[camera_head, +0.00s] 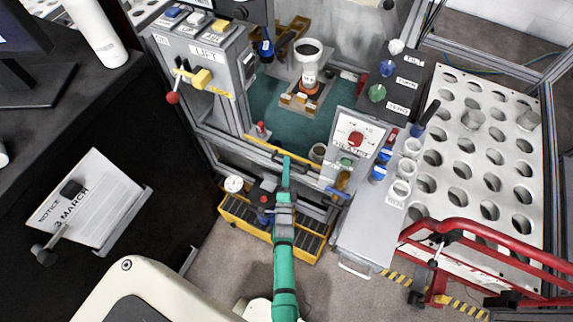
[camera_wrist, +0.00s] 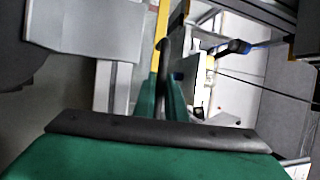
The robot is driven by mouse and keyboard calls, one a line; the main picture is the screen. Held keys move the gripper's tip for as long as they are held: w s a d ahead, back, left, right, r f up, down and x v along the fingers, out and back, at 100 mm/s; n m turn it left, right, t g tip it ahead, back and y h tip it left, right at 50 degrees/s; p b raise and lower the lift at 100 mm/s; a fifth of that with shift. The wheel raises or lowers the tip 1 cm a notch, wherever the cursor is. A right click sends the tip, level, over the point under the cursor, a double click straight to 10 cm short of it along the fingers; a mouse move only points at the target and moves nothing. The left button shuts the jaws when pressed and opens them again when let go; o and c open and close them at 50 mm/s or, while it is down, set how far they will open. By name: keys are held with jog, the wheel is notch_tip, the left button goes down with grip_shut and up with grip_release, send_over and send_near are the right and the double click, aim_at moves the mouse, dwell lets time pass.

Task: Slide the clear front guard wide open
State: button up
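The clear front guard is hard to make out. A yellow bar (camera_head: 263,146) runs along the low front edge of the machine's teal work bay, and I take it as the guard's edge or handle. My green gripper (camera_head: 287,160) reaches up to the bar's middle from below. In the wrist view my two narrow green fingers (camera_wrist: 162,92) stand close together, with a thin grey edge between them. The yellow bar (camera_wrist: 162,30) shows just beyond the tips. Whether the fingers press on it cannot be told.
A grey lift box (camera_head: 205,65) with a red-knobbed lever stands left of the bay. A control panel (camera_head: 352,140) with a red button stands right. A yellow-edged floor tray (camera_head: 250,232) lies below. A red rail (camera_head: 470,228) and a holed white rack (camera_head: 440,155) are at right.

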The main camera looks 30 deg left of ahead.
jog(key=o, duration=0.4)
jog(key=shift+w+d+f, duration=0.15)
jog(key=shift+d, duration=0.1)
jog(key=shift+s+a, duration=0.25)
jog(key=shift+s+d, duration=0.2)
jog(key=v, duration=1)
jog(key=shift+d, duration=0.1)
